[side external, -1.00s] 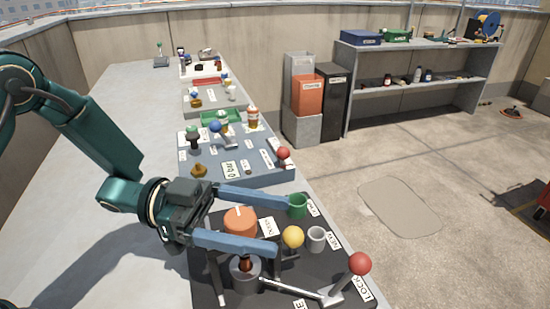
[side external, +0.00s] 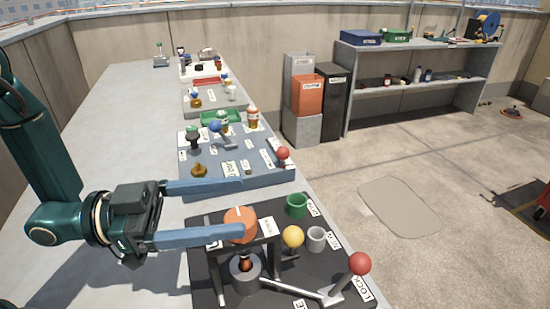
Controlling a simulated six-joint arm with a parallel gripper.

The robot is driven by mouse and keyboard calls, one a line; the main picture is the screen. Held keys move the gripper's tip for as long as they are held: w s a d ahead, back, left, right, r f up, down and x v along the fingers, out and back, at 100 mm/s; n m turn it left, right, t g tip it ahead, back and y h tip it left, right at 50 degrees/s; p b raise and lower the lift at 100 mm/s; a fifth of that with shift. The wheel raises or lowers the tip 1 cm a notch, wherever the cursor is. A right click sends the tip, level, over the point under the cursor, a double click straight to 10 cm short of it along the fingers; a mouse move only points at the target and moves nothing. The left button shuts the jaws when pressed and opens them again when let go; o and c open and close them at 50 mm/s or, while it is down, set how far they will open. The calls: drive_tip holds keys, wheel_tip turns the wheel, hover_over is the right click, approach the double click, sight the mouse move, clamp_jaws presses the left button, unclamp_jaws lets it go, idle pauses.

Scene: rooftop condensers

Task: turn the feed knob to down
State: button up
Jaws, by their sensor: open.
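An orange round knob (side external: 238,216) with a pale mark on top sits on a black raised frame at the near end of the bench. The small label beside it is too blurred to read, so I cannot tell if it is the feed knob. My gripper (side external: 241,208) is open and empty. In the picture, its near finger crosses the knob's lower part and its far finger lies beyond the knob. I cannot tell whether a finger touches it. The pale mark is too small to read its setting.
The black panel (side external: 208,210) also carries a yellow ball (side external: 292,237), a green cup (side external: 297,205), a grey cup (side external: 316,238) and a red-ball lever (side external: 358,264) by a LOCK label. A grey panel (side external: 262,180) with several controls lies beyond. Bare bench is at left.

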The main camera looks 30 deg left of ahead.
drive_tip(key=r, duration=0.1)
drive_tip(key=w+r+m, duration=0.1)
drive_tip(key=r, duration=0.1)
drive_tip(key=shift+w+a+r+t, duration=0.1)
drive_tip(key=shift+a+r+t, duration=0.15)
drive_tip(key=shift+t, duration=0.15)
drive_tip(key=w+a+r+n+t+y, duration=0.3)
drive_tip(key=w+a+r+t+y, duration=0.15)
drive_tip(key=a+y, duration=0.3)
drive_tip(key=s+a+n+g+y, duration=0.2)
drive_tip(key=s+a+n+y, duration=0.2)
drive_tip(key=a+n+y, duration=0.2)
drive_tip(key=shift+a+f+n+g+y, duration=0.35)
drive_tip(key=shift+a+f+n+y, duration=0.05)
drive_tip(key=shift+a+y, duration=0.75)
drive_tip(key=shift+s, duration=0.1)
